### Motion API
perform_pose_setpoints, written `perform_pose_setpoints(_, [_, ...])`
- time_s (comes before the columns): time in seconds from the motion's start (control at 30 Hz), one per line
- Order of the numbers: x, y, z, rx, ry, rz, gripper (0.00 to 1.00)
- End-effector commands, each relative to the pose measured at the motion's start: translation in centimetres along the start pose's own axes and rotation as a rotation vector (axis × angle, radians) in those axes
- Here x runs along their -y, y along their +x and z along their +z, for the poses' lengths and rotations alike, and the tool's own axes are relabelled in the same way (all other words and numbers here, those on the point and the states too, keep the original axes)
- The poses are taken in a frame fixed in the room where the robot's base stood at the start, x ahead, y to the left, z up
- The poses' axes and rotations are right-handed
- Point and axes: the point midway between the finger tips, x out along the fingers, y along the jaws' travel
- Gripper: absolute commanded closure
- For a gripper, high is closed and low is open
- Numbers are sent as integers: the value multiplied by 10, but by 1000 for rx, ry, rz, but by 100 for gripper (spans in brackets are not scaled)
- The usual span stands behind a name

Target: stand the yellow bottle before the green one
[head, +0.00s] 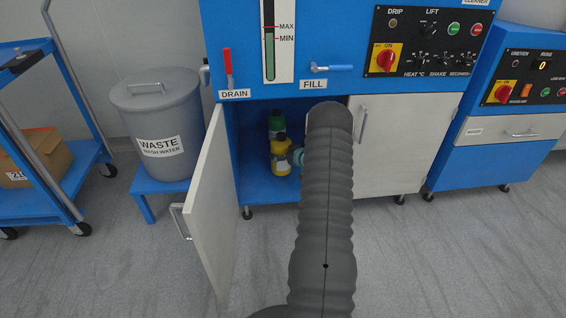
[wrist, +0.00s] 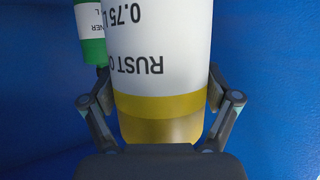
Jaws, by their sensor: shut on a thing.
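The yellow bottle (head: 280,161), with a black cap, is upright inside the open blue cabinet in the head view. Its white label and yellow lower band fill the middle of the wrist view (wrist: 158,105). My gripper (wrist: 160,78) is shut on it, with a finger on each side. In the head view my arm hides most of the gripper. The green bottle (head: 275,121) stands just behind the yellow one, partly covered by it. It also shows at the upper left of the wrist view (wrist: 94,50). I cannot tell whether the yellow bottle's base touches the cabinet floor.
The cabinet's left door (head: 210,210) is swung open toward me; the right door (head: 395,150) is shut. A grey waste bin (head: 165,110) stands on a blue stool at left. A blue cart (head: 75,160) holds a cardboard box. The floor in front is clear.

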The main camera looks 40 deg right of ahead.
Motion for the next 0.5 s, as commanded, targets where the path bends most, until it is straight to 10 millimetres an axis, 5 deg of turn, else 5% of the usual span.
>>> perform_pose_setpoints(0.5, [-4,14,38,-5,1,5,82])
